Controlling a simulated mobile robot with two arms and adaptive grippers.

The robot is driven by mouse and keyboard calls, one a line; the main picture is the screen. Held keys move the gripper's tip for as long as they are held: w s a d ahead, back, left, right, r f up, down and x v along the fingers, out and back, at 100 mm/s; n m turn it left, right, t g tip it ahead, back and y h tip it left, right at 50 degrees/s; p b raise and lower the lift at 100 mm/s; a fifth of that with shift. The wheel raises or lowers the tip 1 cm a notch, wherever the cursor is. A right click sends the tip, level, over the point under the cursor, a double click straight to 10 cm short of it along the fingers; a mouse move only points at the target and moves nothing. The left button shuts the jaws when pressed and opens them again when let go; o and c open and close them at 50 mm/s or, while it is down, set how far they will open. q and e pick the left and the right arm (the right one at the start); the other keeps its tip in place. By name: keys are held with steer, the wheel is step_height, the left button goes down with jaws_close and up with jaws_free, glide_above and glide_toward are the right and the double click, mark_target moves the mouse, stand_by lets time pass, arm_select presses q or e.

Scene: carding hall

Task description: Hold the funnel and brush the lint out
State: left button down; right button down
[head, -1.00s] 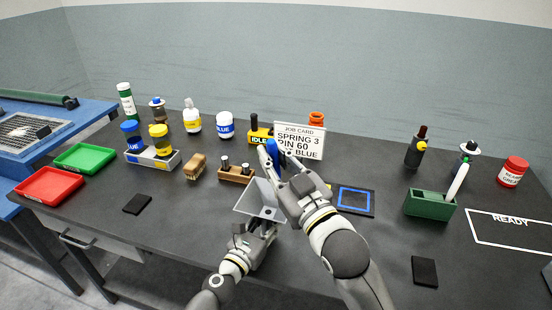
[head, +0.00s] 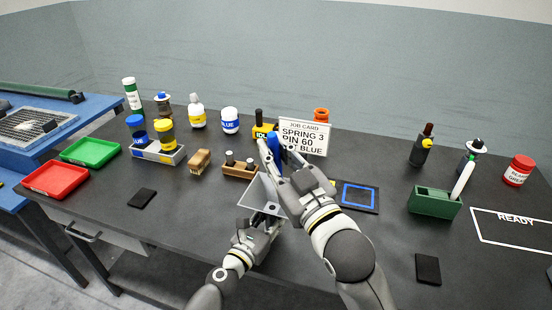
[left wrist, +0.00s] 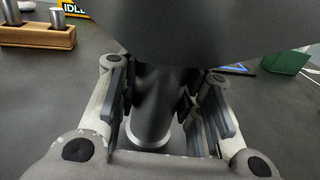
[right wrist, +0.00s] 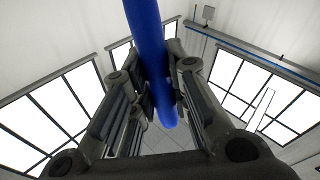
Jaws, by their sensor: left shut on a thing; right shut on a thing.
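The grey funnel (head: 257,192) has a wide, square-looking mouth and stands above the middle of the table. My left gripper (head: 262,222) is below it, shut on its spout. In the left wrist view, the dark round spout (left wrist: 153,105) sits between the fingers, under the broad dark body. My right gripper (head: 277,162) is above and beside the funnel, shut on a blue handle (head: 272,143), which I take for the brush. The blue rod (right wrist: 147,45) also runs between the fingers in the right wrist view. Bristles and lint cannot be made out.
Behind the grippers are a job card (head: 304,136) and a wooden block with metal pins (head: 240,170). A wooden brush-like block (head: 200,160) lies left. A blue-framed pad (head: 359,195) and green holder (head: 435,203) are right. The front left table is mostly clear.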

arm_select(q)
steer(key=c, duration=0.9)
jaws_free()
steer(key=v, duration=1.2)
steer(key=shift+s, duration=0.1)
